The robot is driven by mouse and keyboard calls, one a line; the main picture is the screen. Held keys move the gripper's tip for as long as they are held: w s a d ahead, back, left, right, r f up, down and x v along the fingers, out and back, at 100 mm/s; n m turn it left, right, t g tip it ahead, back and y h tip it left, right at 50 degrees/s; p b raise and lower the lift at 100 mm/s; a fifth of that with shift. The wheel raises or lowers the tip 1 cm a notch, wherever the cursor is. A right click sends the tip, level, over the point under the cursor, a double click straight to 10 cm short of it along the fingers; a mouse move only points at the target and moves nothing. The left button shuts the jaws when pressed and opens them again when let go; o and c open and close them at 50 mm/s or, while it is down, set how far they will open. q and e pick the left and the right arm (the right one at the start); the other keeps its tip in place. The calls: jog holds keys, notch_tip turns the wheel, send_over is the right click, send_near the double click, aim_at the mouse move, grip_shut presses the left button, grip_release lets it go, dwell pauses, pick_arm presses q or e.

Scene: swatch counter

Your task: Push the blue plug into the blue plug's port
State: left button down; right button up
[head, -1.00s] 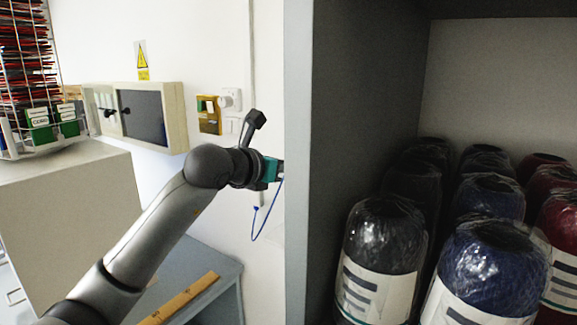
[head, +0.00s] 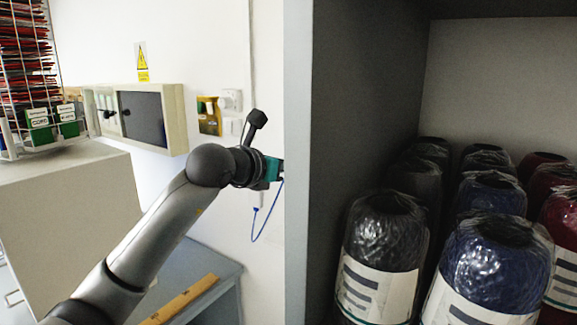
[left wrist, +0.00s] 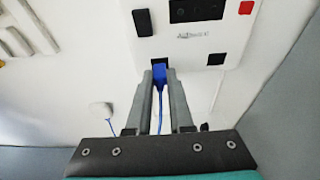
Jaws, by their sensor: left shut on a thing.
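My left gripper (left wrist: 160,84) is shut on the blue plug (left wrist: 160,77), which sits between its two grey fingers in the left wrist view. A blue cable (left wrist: 160,115) trails from the plug; in the head view it hangs in a loop (head: 265,226). The plug's front end meets the dark square port (left wrist: 158,62) at the lower edge of a white panel (left wrist: 183,47). I cannot tell whether the tip is inside or only at the opening. In the head view the fingertips and plug are hidden behind a grey cabinet side. My right gripper is not in view.
A second dark square opening (left wrist: 216,59) is on the panel to the right. The grey cabinet side (head: 297,200) stands close beside my left gripper. Wrapped yarn cones (head: 382,245) fill the shelf at right. A wooden ruler (head: 182,300) lies on the grey surface below my arm.

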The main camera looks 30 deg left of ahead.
pick_arm(q)
jog(key=shift+w, duration=0.3)
jog(key=c, duration=0.7)
grip_release()
jog(key=shift+b+v, duration=2.2)
jog(key=shift+v, duration=5.4)
